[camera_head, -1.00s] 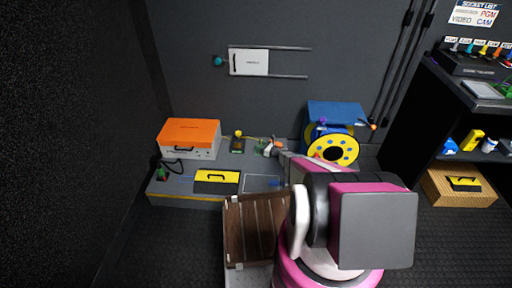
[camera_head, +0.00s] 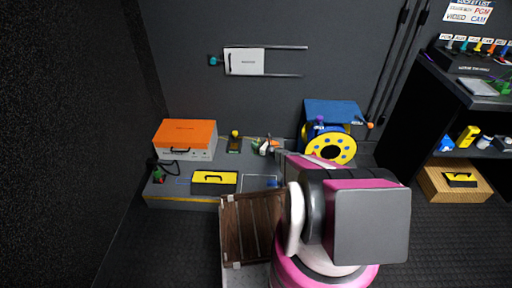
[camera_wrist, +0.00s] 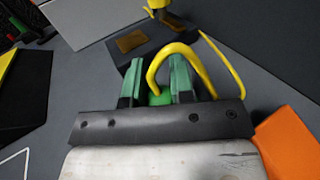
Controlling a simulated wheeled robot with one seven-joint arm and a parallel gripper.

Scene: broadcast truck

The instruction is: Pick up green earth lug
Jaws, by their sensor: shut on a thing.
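The green earth lug (camera_wrist: 160,97) shows between the fingers of my gripper (camera_wrist: 158,62) in the wrist view, low between them near the palm. My gripper is shut on it. A yellow cable (camera_wrist: 190,55) loops over the lug and past the right finger; the fingers look greenish and hide part of the lug. In the head view my gripper (camera_head: 265,148) is small, low over the back of the grey bench (camera_head: 180,203), and the lug cannot be made out clearly there.
An orange-topped case (camera_head: 185,135) stands left of my gripper, with a small dark block with a yellow knob (camera_head: 235,142) between. A yellow-and-black case (camera_head: 214,182) lies in front. A blue and yellow cable reel (camera_head: 328,143) stands to the right. A shelf (camera_head: 470,95) is at far right.

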